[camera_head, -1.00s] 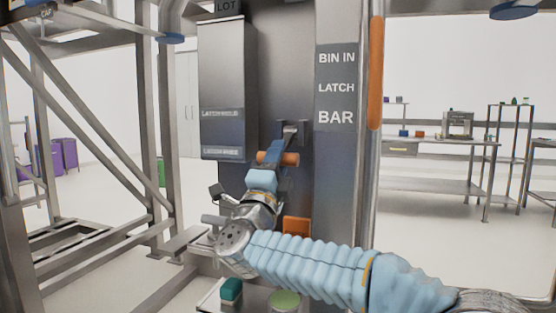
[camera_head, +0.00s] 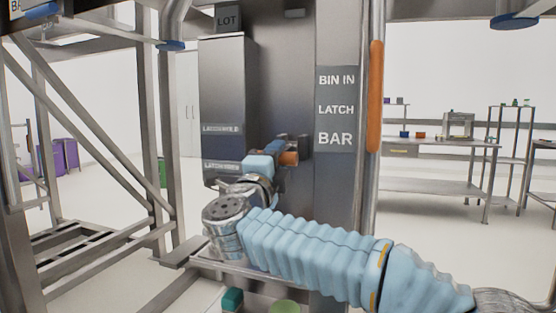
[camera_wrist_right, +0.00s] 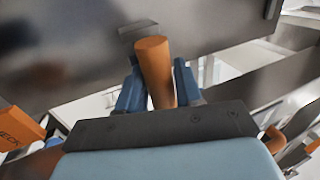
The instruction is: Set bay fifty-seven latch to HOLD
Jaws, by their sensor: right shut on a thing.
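The latch handle (camera_head: 289,158) is a short orange bar on the dark upright column. It also shows in the right wrist view (camera_wrist_right: 154,68), between the two blue fingers. My right gripper (camera_head: 281,150) is shut on it, and the fingers (camera_wrist_right: 159,85) stand on either side of it. The latch's dark mount behind it is partly hidden. A grey box left of the handle bears two small labels; the upper label (camera_head: 221,129) seems to read LATCH HOLD, the lower label (camera_head: 221,165) is too blurred to read surely. My left gripper is not in view.
A sign (camera_head: 336,108) reading BIN IN, LATCH, BAR is right of the handle. An orange vertical strip (camera_head: 375,95) runs along the post beside it. Metal frame beams (camera_head: 160,120) stand at left. A workbench (camera_head: 440,148) is far off at right.

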